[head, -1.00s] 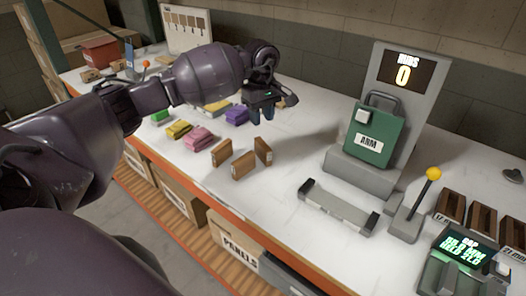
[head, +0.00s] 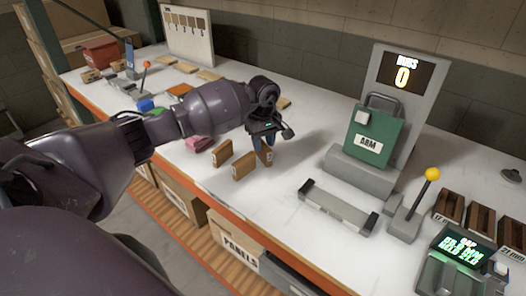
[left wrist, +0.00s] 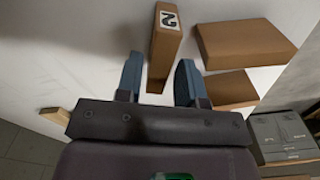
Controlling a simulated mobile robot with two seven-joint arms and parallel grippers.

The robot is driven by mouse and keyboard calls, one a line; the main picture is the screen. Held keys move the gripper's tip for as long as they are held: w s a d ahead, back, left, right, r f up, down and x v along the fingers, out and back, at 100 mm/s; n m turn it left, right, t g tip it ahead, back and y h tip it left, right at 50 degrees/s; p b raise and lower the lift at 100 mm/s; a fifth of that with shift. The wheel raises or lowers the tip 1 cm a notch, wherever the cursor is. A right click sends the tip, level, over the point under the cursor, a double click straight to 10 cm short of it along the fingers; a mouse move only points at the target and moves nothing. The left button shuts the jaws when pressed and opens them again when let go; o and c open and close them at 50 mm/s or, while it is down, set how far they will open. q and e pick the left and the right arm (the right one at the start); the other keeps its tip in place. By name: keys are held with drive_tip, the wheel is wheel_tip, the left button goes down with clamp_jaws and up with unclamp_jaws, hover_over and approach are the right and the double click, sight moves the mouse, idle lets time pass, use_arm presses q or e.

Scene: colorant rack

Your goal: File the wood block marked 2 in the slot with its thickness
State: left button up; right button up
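The wood block marked 2 (left wrist: 166,40) shows its label at the top of the left wrist view. My left gripper (left wrist: 160,62) is open, with one blue finger on each side of the block's near end and visible gaps. In the head view my left gripper (head: 264,142) is low over the rightmost of three brown blocks (head: 265,157), partly covering it. The other two blocks, one (head: 222,152) at left and one (head: 243,165) in front, stand close by. Brown wooden slots (head: 450,207) with millimetre labels stand at the right edge. My right gripper is out of view.
A gauge with a green readout (head: 467,255) and a yellow-knobbed lever (head: 432,174) stand at right. A grey cradle (head: 338,207) lies before the green ARM box (head: 375,138). A pink piece (head: 197,144) lies left of the blocks. White tabletop is clear between blocks and cradle.

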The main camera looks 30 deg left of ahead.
use_arm(q)
drive_tip(key=shift+f, duration=0.95)
clamp_jaws()
